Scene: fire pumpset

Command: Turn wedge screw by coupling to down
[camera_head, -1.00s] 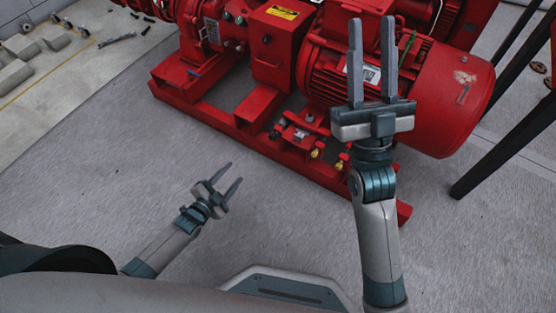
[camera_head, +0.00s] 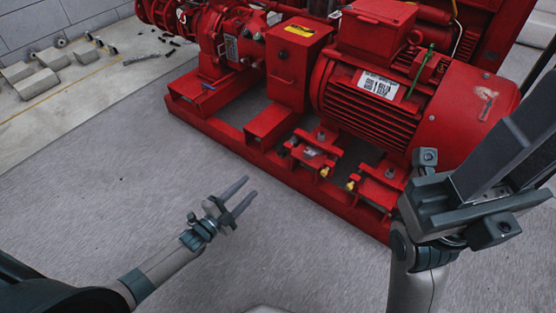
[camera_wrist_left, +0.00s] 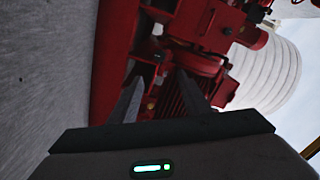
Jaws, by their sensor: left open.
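The red pumpset (camera_head: 390,90) stands on a red base frame (camera_head: 225,133). Two small red wedge mounts sit at the motor's near foot, each with a yellow-tipped screw; the left wedge mount (camera_head: 312,155) is nearer the coupling side, with its wedge screw (camera_head: 325,172) facing me. The right yellow screw (camera_head: 350,186) is beside it. My left gripper (camera_head: 249,188) is open and empty over the floor, left of and apart from the screws. In the left wrist view its fingers (camera_wrist_left: 160,95) stand apart before the red frame. My right gripper (camera_head: 535,115) is open, close to the camera, fingertips partly cut off.
The motor (camera_head: 420,100) rises behind the wedge mounts. A red box (camera_head: 295,60) stands left of it. Grey floor (camera_head: 130,160) is free in front of the frame. Grey blocks (camera_head: 35,75) and small tools lie at the far left by the wall.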

